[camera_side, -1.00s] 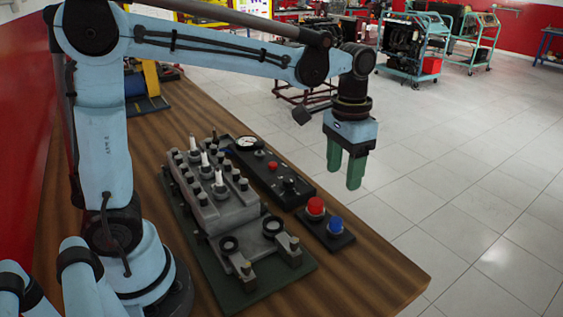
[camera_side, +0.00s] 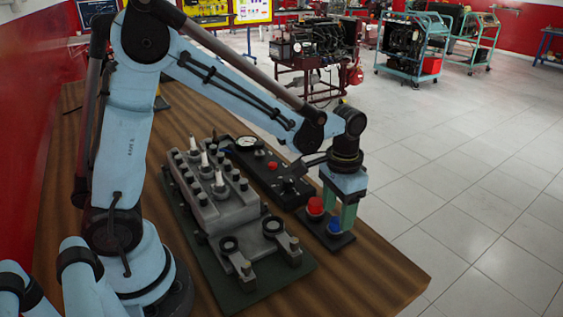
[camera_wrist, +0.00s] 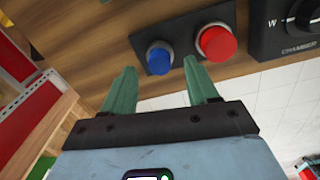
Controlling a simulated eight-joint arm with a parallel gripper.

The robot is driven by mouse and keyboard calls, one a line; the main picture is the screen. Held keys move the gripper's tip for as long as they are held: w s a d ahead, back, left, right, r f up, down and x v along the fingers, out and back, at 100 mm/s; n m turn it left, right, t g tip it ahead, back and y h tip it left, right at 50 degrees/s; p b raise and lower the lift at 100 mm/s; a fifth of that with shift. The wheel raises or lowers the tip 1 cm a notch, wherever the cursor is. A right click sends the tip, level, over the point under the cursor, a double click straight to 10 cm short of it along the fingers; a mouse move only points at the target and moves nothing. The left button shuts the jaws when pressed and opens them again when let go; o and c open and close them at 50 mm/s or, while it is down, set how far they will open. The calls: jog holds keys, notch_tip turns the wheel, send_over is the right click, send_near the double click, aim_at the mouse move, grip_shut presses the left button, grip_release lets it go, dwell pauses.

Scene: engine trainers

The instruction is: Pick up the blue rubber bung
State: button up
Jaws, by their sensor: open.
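The blue rubber bung (camera_side: 335,227) stands on a small black plate (camera_side: 344,241) near the table's right edge. In the wrist view the blue bung (camera_wrist: 159,57) shows between and just beyond the two green fingertips. My gripper (camera_side: 338,208) points down right above the bung, with its fingers apart and nothing held. It also shows in the wrist view (camera_wrist: 159,70). In the side view a finger stands close behind the bung; whether it touches is unclear.
A red bung (camera_side: 315,206) stands on the same plate, close beside one finger; it is larger in the wrist view (camera_wrist: 216,42). A black gauge panel (camera_side: 270,172) and a grey engine block (camera_side: 225,205) lie to the left. The wooden table (camera_side: 375,275) is bare in front.

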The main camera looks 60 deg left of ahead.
jog(key=shift+f, duration=0.9)
grip_shut()
jog(key=shift+r, duration=0.15)
